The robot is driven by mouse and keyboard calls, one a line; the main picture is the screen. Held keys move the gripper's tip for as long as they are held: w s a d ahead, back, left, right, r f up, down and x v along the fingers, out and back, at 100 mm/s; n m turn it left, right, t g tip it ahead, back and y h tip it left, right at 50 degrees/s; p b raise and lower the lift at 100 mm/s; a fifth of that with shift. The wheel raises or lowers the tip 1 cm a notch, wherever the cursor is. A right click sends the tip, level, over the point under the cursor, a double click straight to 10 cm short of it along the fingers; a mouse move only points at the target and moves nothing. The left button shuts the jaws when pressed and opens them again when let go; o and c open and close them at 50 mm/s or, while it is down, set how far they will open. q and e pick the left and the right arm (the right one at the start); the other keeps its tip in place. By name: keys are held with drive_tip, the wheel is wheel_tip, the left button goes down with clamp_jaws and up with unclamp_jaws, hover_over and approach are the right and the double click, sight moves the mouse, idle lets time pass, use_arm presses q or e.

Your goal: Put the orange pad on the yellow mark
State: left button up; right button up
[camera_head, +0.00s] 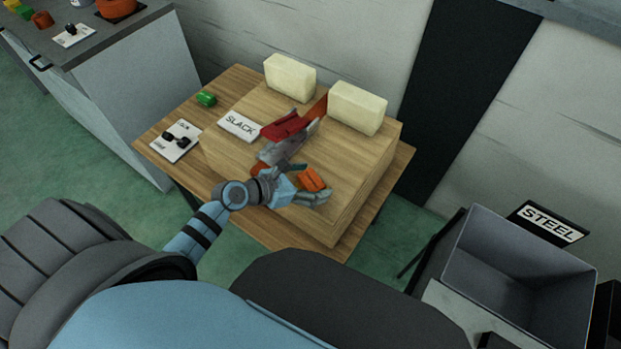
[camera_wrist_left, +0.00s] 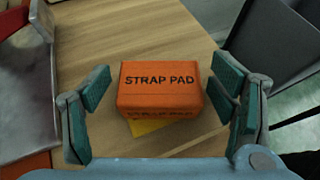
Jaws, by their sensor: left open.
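The orange pad (camera_wrist_left: 160,88), lettered STRAP PAD, lies on the wooden block (camera_head: 345,200) near its front right. It also shows in the head view (camera_head: 311,178). A strip of the yellow mark (camera_wrist_left: 155,127) shows under the pad's near edge; the rest is hidden beneath the pad. My left gripper (camera_head: 314,184) is open around the pad, one finger on each side. In the left wrist view, gaps show between both fingers and the pad. My right gripper is not in view.
A red and grey strap device (camera_head: 287,135) lies behind the gripper, near a SLACK label (camera_head: 240,125). Two cream blocks (camera_head: 290,78) stand at the back. A green piece (camera_head: 206,99) sits at the left. A grey bin (camera_head: 520,265) marked STEEL is at the right.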

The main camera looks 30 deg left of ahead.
use_arm(q)
drive_tip(key=shift+s+a+r, duration=0.15)
drive_tip(key=shift+s+r, duration=0.05)
drive_tip(key=shift+r, duration=0.15)
drive_tip(key=p+v, duration=0.3)
drive_tip(key=v, duration=0.9)
drive_tip(key=s+a+f+m+g+y, duration=0.1)
drive_tip(key=s+a+f+m+y, duration=0.3)
drive_tip(key=f, duration=0.5)
drive_tip(key=s+a+f+m+g+y, duration=0.1)
drive_tip(key=s+a+f+m, duration=0.1)
drive_tip(key=a+f+m, duration=0.5)
drive_tip(key=s+d+f+m+g+y, duration=0.1)
drive_tip(key=s+d+f+m+g, duration=0.1)
drive_tip(key=s+f+m, duration=0.45)
drive_tip(key=s+d+f+m+g+y, duration=0.1)
drive_tip(key=s+d+f+m+g, duration=0.25)
drive_tip(key=s+f, duration=0.45)
drive_tip(key=s+d+f+m+g, duration=0.1)
drive_tip(key=s+d+f+m, duration=0.3)
drive_tip(key=s+m, duration=0.4)
drive_tip(key=shift+s+d+f+m+g, duration=0.2)
drive_tip(key=shift+d+f+m+g, duration=0.15)
drive_tip(key=shift+d+m, duration=0.4)
